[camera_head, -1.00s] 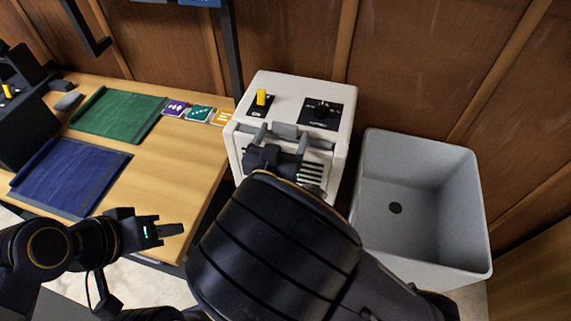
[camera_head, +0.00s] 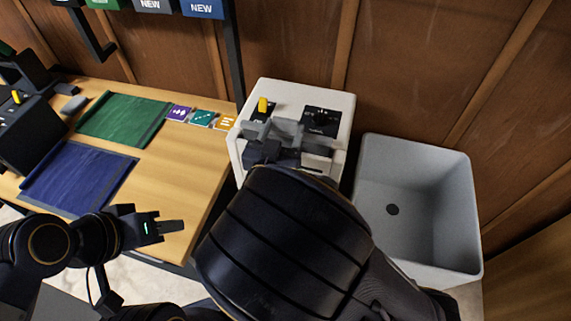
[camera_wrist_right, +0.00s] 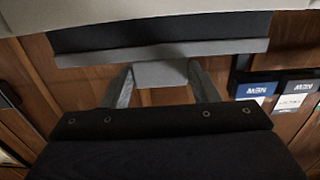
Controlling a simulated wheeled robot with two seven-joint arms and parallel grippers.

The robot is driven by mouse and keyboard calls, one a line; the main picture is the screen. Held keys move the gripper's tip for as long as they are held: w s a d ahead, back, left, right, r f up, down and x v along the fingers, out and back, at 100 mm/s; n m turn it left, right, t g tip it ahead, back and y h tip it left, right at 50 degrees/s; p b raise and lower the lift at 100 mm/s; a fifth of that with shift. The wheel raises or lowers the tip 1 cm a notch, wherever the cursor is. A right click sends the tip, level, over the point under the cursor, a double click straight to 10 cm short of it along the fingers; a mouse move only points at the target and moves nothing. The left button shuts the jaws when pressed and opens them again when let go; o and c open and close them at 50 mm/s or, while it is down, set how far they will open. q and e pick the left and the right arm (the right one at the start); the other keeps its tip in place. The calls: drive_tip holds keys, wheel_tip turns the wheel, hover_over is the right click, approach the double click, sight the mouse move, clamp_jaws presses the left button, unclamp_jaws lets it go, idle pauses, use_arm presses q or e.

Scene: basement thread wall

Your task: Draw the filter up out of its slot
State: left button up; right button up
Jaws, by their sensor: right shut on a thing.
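The filter shows in the right wrist view as a dark panel (camera_wrist_right: 160,33) with a grey edge bar and a grey tab (camera_wrist_right: 161,74). The panel stands out from the pale housing at the top of that view; its far end is hidden. In the head view the tab (camera_head: 287,128) is above the front of the white machine (camera_head: 325,98). My right gripper (camera_wrist_right: 158,82) is shut on the tab, one finger on each side. My right forearm hides much of the machine's front. My left gripper (camera_head: 165,227) is near the table's front edge, apart from the machine; its jaw gap is unclear.
A grey open bin (camera_head: 415,145) stands right of the machine. The wooden table (camera_head: 180,170) at left bears a green mat (camera_head: 122,118), a blue mat (camera_head: 78,178) and several coloured cards (camera_head: 202,118). A yellow switch (camera_head: 263,104) is on the machine's top.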

wheel_tip(320, 180, up, 22)
drive_tip(key=p, duration=1)
drive_tip(key=shift+r, duration=0.15)
idle(0.3)
drive_tip(key=v, duration=1.2)
idle(0.5)
